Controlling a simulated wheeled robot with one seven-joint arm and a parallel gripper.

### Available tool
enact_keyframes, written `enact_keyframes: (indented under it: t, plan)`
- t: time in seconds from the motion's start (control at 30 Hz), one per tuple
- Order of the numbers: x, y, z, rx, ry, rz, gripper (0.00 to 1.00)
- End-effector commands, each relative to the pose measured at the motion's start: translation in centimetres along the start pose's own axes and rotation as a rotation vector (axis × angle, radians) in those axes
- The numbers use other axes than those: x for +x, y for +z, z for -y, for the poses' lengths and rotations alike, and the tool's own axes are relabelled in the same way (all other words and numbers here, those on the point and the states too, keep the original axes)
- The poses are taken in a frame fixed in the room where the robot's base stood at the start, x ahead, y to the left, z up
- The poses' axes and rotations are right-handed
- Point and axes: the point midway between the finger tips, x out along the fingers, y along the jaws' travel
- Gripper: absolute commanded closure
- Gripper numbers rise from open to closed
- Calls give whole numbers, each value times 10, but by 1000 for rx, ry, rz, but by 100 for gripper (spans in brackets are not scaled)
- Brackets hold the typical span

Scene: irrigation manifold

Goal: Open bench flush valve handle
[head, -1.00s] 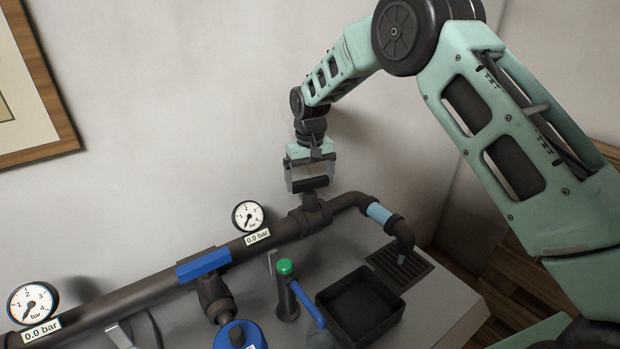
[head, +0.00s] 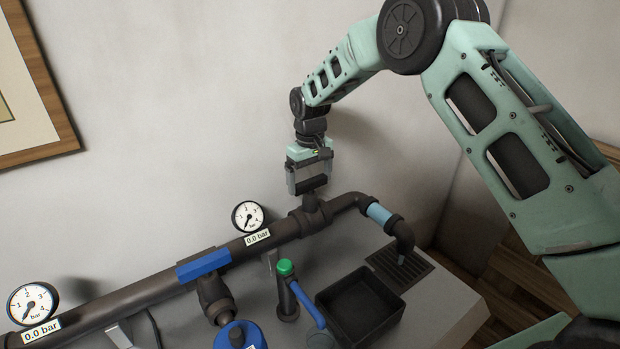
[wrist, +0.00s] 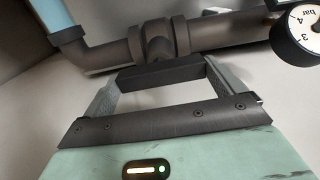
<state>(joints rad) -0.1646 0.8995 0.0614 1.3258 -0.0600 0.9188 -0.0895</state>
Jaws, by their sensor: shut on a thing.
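The black valve handle (head: 312,184) is a short bar on a stem above the dark pipe, near the pipe's right-hand bend. My gripper (head: 309,182) points down from above and is shut on this handle, one finger at each end. In the wrist view the handle (wrist: 160,75) spans the gap between the two grey fingers, with the pipe tee (wrist: 158,42) just beyond it. The fingers hide the handle's ends.
A blue lever (head: 203,266) lies along the pipe to the left. Two gauges (head: 248,216) (head: 33,303) have labels reading 0.0 bar. A green-topped post (head: 286,268), black tray (head: 360,305) and drain grate (head: 402,268) are on the bench below. The wall is close behind.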

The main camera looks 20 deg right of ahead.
Motion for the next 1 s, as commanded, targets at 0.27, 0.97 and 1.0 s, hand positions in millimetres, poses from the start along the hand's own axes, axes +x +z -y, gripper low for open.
enact_keyframes:
  t: [0.27, 0.97, 1.0]
  plan:
    - [-1, -1, 0, -2, 1, -3, 0]
    - [-130, -1, 0, -2, 1, -9, 0]
    - [-138, -1, 0, -2, 1, -8, 0]
